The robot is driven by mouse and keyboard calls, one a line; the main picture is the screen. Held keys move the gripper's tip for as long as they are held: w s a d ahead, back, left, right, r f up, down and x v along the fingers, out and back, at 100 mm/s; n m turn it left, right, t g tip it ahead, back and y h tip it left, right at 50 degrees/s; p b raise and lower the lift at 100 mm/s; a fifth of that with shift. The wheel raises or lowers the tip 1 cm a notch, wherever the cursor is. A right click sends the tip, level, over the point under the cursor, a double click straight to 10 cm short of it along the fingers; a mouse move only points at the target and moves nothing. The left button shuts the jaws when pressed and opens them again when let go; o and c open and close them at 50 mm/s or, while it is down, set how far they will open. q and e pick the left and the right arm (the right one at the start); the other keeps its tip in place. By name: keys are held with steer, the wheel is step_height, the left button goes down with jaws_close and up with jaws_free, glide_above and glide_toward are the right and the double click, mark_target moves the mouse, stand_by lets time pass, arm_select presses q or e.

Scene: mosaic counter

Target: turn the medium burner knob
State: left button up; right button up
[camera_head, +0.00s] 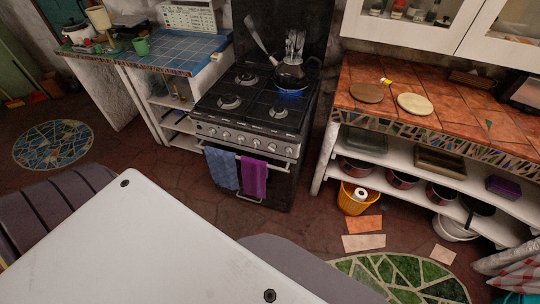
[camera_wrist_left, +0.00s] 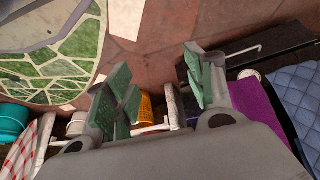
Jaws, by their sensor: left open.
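The black stove (camera_head: 262,100) stands against the back wall in the head view. A row of several small round knobs (camera_head: 241,140) runs along its front panel. I cannot tell which is the medium burner knob, and the knobs' angles are too small to read. A blue flame (camera_head: 291,93) burns under the kettle (camera_head: 291,76) at the back right burner. My left gripper (camera_wrist_left: 160,85) shows in the left wrist view, open and empty, its green-padded fingers apart. It is not in the head view. No knob is clearly visible in the left wrist view. My right gripper is not in view.
A blue towel (camera_head: 222,170) and a purple towel (camera_head: 254,177) hang on the oven handle below the knobs. The tiled orange counter (camera_head: 450,110) is to the right, the blue-tiled counter (camera_head: 160,50) to the left. An orange basket (camera_head: 352,200) stands right of the stove.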

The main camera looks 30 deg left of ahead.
arm_select(q)
steer(key=w+a+r+n+t+b, duration=0.25)
steer(key=w+b, duration=0.25)
steer(key=w, duration=0.6)
steer(key=n+t+y+b, duration=0.35)
steer(key=t+b, duration=0.65)
steer(key=b, duration=0.7)
glide_toward(272, 148)
steer(key=s, duration=0.5)
steer(key=shift+s+n+h, duration=0.15)
steer(key=shift+n+h, duration=0.1)
steer(key=shift+n, duration=0.05)
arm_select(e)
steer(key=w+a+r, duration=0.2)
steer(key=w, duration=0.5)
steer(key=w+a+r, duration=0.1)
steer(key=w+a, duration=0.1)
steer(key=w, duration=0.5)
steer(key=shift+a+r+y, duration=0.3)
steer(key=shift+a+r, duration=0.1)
arm_select(q)
steer(key=shift+w, duration=0.2)
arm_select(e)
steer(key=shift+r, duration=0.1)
